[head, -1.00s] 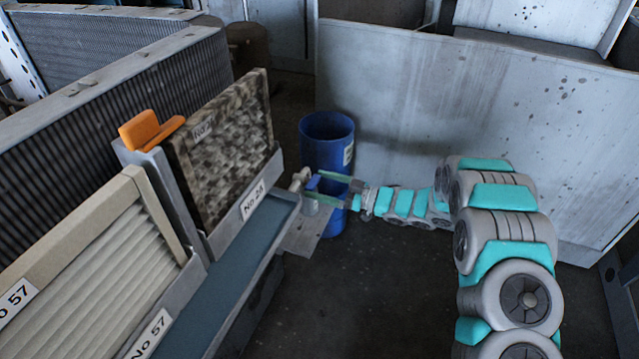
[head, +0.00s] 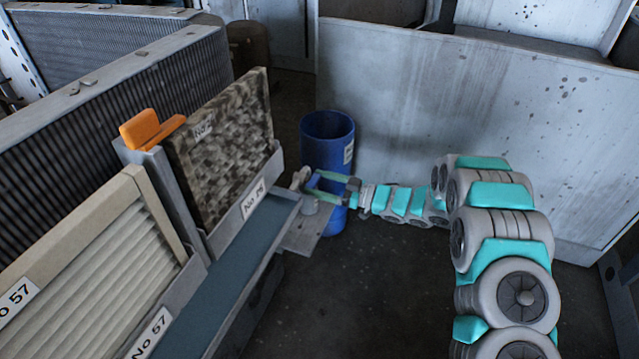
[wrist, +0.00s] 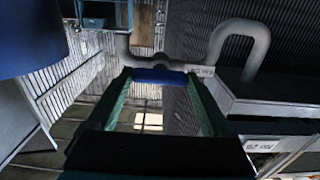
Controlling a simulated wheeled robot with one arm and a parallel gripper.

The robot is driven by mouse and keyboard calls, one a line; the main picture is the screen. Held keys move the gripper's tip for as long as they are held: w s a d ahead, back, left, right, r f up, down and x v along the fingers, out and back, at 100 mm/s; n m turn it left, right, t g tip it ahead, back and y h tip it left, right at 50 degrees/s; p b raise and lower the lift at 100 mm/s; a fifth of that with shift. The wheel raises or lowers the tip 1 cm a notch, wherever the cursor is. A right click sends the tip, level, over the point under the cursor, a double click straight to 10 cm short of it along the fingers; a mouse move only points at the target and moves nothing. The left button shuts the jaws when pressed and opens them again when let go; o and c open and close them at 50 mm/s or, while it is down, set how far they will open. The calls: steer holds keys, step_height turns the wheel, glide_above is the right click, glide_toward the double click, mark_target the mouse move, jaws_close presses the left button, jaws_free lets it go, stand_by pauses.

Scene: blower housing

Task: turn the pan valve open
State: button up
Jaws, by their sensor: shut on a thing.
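The pan valve's blue handle (head: 313,181) sits on grey pipework (head: 299,178) at the far end of the drain pan (head: 228,285). In the wrist view the blue handle (wrist: 160,76) lies crosswise between the tips of my green fingers. My gripper (head: 316,183) reaches in from the right in the head view and is shut on the handle. A grey bent pipe (wrist: 243,30) shows beyond it in the wrist view. The handle is small in the head view, so its exact angle is hard to tell.
A blue barrel (head: 327,150) stands just behind my gripper; it fills the upper left of the wrist view (wrist: 30,38). Filters (head: 222,145) and an orange-handled part (head: 150,130) stand at left. A large grey panel (head: 470,130) stands behind my arm. Dark floor lies open below.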

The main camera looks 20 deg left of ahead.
steer(key=shift+f+b, duration=0.1)
steer(key=shift+b, duration=0.35)
steer(key=shift+c, duration=0.2)
steer(key=shift+s+n+b, duration=0.1)
steer(key=shift+n+b, duration=8.7)
steer(key=shift+n, duration=0.1)
steer(key=o, duration=1.1)
steer(key=shift+o, duration=0.2)
